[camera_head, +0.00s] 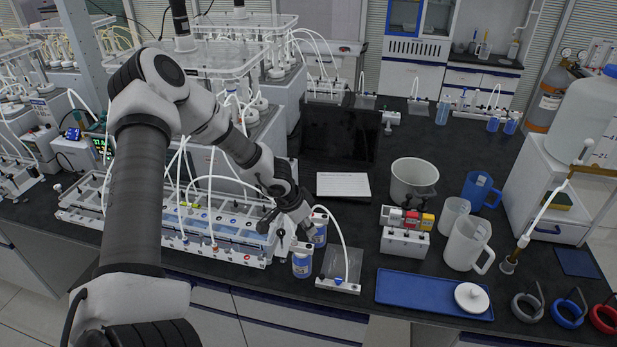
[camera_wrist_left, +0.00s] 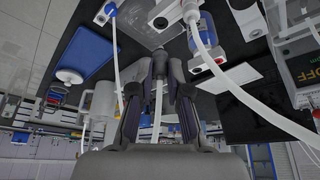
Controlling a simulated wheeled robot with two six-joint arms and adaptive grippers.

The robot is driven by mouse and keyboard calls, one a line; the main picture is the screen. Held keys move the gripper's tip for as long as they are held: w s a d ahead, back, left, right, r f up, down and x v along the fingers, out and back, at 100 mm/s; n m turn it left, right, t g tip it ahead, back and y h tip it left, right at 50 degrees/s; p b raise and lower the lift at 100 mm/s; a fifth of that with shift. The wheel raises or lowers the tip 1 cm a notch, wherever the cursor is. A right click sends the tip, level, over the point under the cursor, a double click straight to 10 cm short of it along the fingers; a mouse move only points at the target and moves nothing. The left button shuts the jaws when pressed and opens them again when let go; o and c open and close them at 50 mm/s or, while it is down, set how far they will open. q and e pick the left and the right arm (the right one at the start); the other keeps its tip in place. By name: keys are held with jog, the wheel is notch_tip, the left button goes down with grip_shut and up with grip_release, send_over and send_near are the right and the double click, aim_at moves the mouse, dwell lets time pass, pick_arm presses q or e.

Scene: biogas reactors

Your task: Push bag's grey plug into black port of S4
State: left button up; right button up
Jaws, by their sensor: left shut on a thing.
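My left gripper (camera_head: 288,222) reaches down over the right end of the long white reactor row (camera_head: 222,248). In the left wrist view its fingers (camera_wrist_left: 160,68) are shut on the end of a thin white tube (camera_wrist_left: 157,105); the grey plug itself is mostly hidden between them. The clear bag (camera_head: 342,262) lies right of the gripper, at a white holder (camera_head: 338,287), with a white tube arching up from there towards the gripper. White port blocks (camera_wrist_left: 207,62) show close to the fingertips in the left wrist view. I cannot read the S4 label or make out its black port.
Two blue-filled bottles (camera_head: 302,263) stand close to the gripper, between row and bag. A small white unit with a red-and-yellow top (camera_head: 405,240), jugs (camera_head: 468,245) and a blue tray (camera_head: 410,290) stand further right. Loose white tubes (camera_wrist_left: 245,95) arch near the fingers.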

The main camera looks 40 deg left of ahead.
pick_arm(q)
jog(key=shift+f, duration=0.1)
jog(key=shift+s+f+b, duration=0.1)
jog(key=shift+f+b, duration=0.7)
jog(key=shift+f, duration=0.5)
jog(key=shift+p, duration=0.3)
jog(key=shift+f+p, duration=0.3)
jog(key=shift+f, duration=0.05)
jog(key=shift+f+b, duration=0.45)
jog(key=shift+f, duration=0.3)
dwell(1.0)
jog(key=o, duration=0.8)
jog(key=shift+o, duration=0.2)
